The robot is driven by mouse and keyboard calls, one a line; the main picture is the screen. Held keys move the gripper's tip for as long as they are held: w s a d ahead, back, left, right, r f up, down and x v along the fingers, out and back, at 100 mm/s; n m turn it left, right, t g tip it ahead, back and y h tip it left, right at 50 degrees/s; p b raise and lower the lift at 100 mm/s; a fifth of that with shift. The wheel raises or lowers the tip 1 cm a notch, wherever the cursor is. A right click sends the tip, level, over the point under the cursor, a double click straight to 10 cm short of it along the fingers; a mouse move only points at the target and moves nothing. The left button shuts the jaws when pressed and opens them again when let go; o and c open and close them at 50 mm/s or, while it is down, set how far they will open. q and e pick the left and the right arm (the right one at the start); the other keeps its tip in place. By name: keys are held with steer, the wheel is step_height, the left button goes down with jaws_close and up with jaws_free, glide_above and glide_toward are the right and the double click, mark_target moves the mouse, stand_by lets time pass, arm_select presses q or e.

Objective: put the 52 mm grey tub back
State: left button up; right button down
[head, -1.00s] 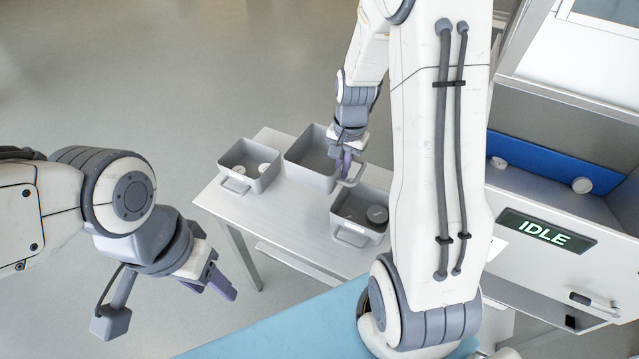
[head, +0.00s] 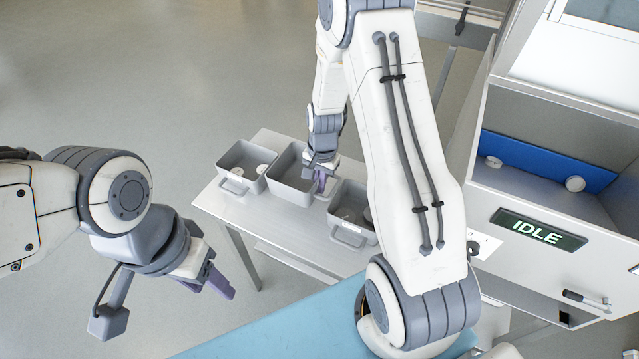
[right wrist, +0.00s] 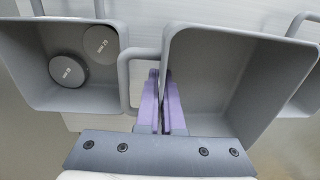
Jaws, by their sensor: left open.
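An empty grey tub (head: 285,182) stands between two other grey tubs at the small table; it also fills the middle of the right wrist view (right wrist: 235,75). My right gripper (head: 321,185) is closed at its handle side. In the right wrist view the purple fingers (right wrist: 162,85) are close together there; whether they pinch the handle or the wall edge is hard to tell. Whether the tub's base touches the table is hidden. No 52 mm marking shows on it. My left gripper (head: 222,284) is open and empty, left of the table.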

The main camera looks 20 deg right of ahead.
steer(key=shift+f+b, duration=0.3)
steer(key=shift+f, duration=0.3)
steer(key=c, duration=1.1)
jaws_free()
steer(key=shift+o, duration=0.2)
steer(key=shift+r, duration=0.15)
step_height(320, 180, up, 12)
steer(key=s+a+r+n, duration=0.4)
steer(key=s+a+n, duration=0.2)
steer(key=s+a, duration=0.25)
steer(key=s+a+r+n, duration=0.4)
steer(key=s+a+n, duration=0.25)
steer(key=a, duration=0.25)
steer(key=s+a+n, duration=0.1)
steer(key=s+n, duration=0.4)
steer(key=s, duration=0.4)
steer(key=shift+a+y, duration=0.2)
steer(key=shift+y, duration=0.1)
